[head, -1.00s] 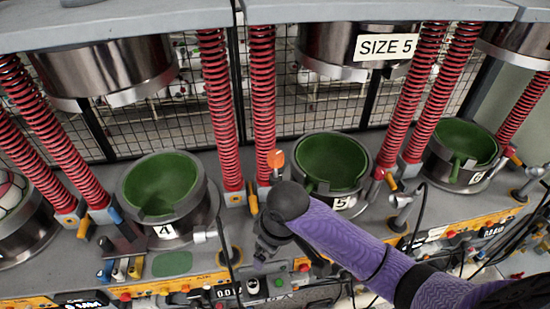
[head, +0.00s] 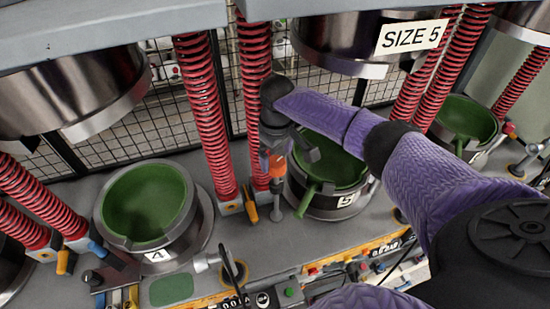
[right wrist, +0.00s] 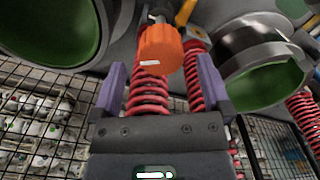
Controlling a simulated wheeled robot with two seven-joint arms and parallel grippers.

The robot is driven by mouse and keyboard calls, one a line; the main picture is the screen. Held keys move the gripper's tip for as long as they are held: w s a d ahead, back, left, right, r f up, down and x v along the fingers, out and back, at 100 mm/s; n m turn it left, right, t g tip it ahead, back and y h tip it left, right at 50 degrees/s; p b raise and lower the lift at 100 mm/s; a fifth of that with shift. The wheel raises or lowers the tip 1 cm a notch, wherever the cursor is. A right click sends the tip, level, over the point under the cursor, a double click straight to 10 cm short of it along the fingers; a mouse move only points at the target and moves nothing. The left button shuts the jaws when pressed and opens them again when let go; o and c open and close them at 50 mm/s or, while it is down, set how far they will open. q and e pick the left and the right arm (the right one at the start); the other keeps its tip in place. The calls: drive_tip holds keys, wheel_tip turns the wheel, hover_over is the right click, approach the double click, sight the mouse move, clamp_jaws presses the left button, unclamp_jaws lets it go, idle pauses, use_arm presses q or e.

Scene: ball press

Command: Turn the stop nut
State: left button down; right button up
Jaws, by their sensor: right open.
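The stop nut is the orange piece (head: 277,165) on an upright post between bowls 4 and 5. It also shows in the right wrist view (right wrist: 160,50), with a small pale mark on its side. My right gripper (head: 272,152) comes down from above at the nut, partly hidden by its own wrist. In the right wrist view its two purple fingers (right wrist: 162,68) are spread apart, one to each side of the nut, with gaps visible. The nut is near the fingertips. My left gripper is not in view.
Green-lined bowl 4 (head: 148,205) stands left and bowl 5 (head: 335,165) right of the post. Red springs (head: 207,120) stand close behind it. A press head (head: 345,40) with a SIZE 5 sign hangs above. A control panel (head: 340,262) runs along the front.

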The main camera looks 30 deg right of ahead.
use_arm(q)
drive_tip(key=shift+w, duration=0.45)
use_arm(e)
drive_tip(key=shift+f, duration=1.45)
drive_tip(key=c, duration=1.3)
drive_tip(key=n, duration=0.4)
drive_tip(key=shift+r+n+p, duration=0.1)
drive_tip(key=shift+n+p, duration=0.3)
drive_tip(key=n, duration=1.2)
drive_tip(key=shift+n, duration=0.4)
use_arm(q)
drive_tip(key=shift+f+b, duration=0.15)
drive_tip(key=shift+b, duration=0.4)
use_arm(e)
drive_tip(key=n, duration=0.6)
drive_tip(key=shift+n, duration=0.3)
